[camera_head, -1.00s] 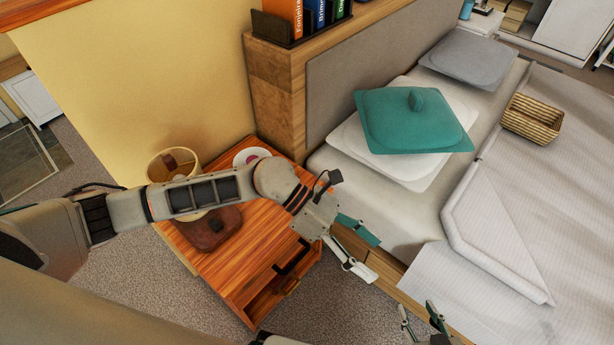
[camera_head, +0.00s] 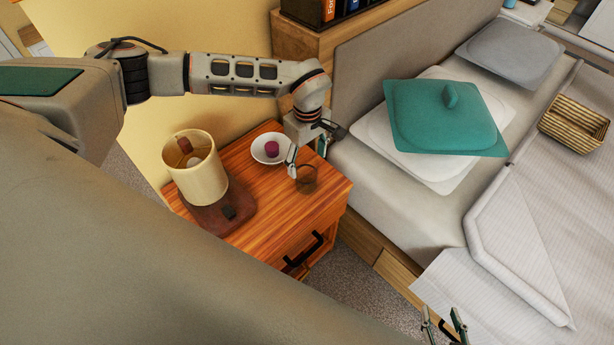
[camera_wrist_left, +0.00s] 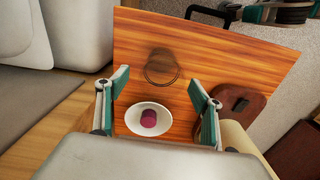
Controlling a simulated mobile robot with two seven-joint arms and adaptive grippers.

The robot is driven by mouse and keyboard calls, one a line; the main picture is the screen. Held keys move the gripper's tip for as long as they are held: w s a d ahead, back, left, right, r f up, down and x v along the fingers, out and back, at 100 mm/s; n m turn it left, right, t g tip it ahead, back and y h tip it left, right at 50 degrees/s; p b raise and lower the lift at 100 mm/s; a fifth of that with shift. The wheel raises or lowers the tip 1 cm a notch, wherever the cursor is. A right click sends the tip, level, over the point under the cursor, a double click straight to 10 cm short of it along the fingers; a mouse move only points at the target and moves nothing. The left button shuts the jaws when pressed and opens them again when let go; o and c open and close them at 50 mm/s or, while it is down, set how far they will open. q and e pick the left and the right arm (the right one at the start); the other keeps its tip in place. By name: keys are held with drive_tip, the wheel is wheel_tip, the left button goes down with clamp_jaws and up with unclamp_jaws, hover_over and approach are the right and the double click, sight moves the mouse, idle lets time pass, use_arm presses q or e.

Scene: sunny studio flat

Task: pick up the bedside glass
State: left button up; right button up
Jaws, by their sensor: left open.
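The bedside glass (camera_head: 306,181) is a clear, brownish-looking tumbler standing on the wooden nightstand (camera_head: 272,218), near its bed-side edge. The glass also shows in the left wrist view (camera_wrist_left: 161,68), ahead of the fingers. My left gripper (camera_head: 307,157) is over the nightstand, just behind the glass in the head view, open and empty. In the left wrist view its fingertips (camera_wrist_left: 158,84) are wide apart, with the glass beyond them. My right gripper (camera_head: 444,322) is at the bottom edge of the head view, fingers apart and empty, far from the glass.
A white bowl (camera_head: 258,152) with a purple item (camera_head: 271,149) sits behind left of the glass. A lamp (camera_head: 196,176) on a brown base stands at the left. The bed (camera_head: 385,185) with pillows and the headboard (camera_head: 352,75) border the nightstand on the right.

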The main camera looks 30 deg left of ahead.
sight(306, 170)
use_arm(q)
wheel_tip(306, 170, down, 5)
drive_tip(key=shift+s+a+r, duration=0.1)
drive_tip(key=shift+s+r, duration=0.05)
drive_tip(key=c, duration=1.4)
drive_tip(key=shift+r, duration=0.1)
